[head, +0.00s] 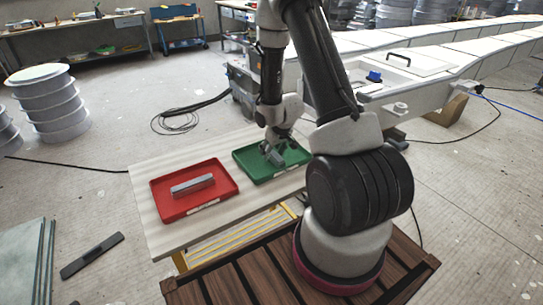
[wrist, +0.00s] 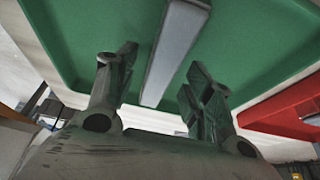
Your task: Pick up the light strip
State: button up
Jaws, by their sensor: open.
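A light grey strip (wrist: 176,48) lies in the green tray (wrist: 255,45) and runs lengthwise between my fingers in the wrist view. My gripper (wrist: 161,63) is open, with one finger on each side of the strip; I cannot tell whether either finger touches it. In the head view my gripper (head: 275,148) is low over the green tray (head: 293,157) and partly hides what lies there. Another grey strip (head: 193,185) lies in the red tray (head: 222,187), to the left of the green one. No finger is near that strip.
Both trays sit on a pale table (head: 146,205) with some bare surface around them. A long white mould (head: 440,60) stands behind at the right.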

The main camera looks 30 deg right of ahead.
jog(key=c, duration=1.1)
jog(key=shift+c, duration=0.2)
